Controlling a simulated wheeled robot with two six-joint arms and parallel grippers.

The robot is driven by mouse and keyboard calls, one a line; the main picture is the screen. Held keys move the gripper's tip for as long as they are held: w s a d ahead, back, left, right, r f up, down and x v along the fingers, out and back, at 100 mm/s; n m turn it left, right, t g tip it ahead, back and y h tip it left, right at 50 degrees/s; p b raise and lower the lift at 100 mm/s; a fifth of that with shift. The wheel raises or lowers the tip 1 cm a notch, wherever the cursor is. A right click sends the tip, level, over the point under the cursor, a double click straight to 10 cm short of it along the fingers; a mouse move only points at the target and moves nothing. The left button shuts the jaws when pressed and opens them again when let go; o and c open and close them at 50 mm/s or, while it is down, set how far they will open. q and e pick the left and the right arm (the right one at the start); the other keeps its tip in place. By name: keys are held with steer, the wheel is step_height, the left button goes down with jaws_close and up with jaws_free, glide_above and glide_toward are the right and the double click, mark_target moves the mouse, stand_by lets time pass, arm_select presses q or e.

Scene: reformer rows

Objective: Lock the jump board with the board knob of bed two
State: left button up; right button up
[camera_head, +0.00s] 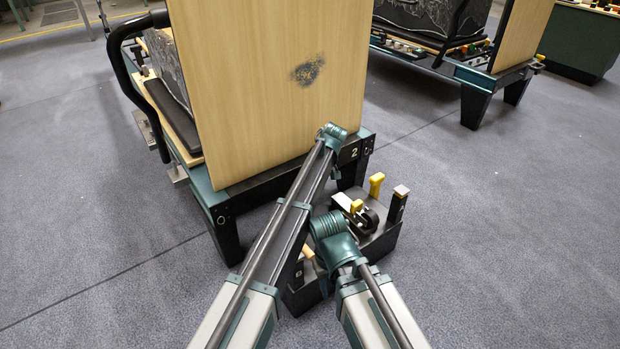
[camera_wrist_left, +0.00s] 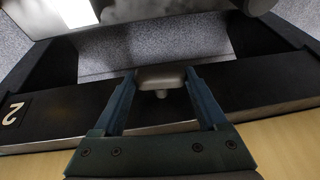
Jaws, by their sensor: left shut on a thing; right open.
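The jump board (camera_head: 265,85) is a tall pale wooden panel with a dark worn patch, upright at the end of bed two (camera_head: 290,180). A label "2" marks the bed's dark end rail, also seen in the left wrist view (camera_wrist_left: 60,118). There my left gripper (camera_wrist_left: 160,73) is shut on the board knob (camera_wrist_left: 160,80), a pale grey rounded block with a small stem, by the rail. In the head view my left wrist (camera_head: 333,134) hides the knob and fingers. My right gripper (camera_head: 327,226) is open, away from the board; its fingers are mostly hidden.
A black holder (camera_head: 380,240) with yellow-handled and black items stands low in front of the bed's right corner. A black curved bar (camera_head: 122,85) is on the bed's left side. Another bed with a wooden board (camera_head: 522,35) stands at back right. Grey floor is clear at right.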

stand_by(0.3)
arm_select(q)
steer(key=o, duration=1.3)
arm_select(e)
steer(key=shift+r, duration=0.1)
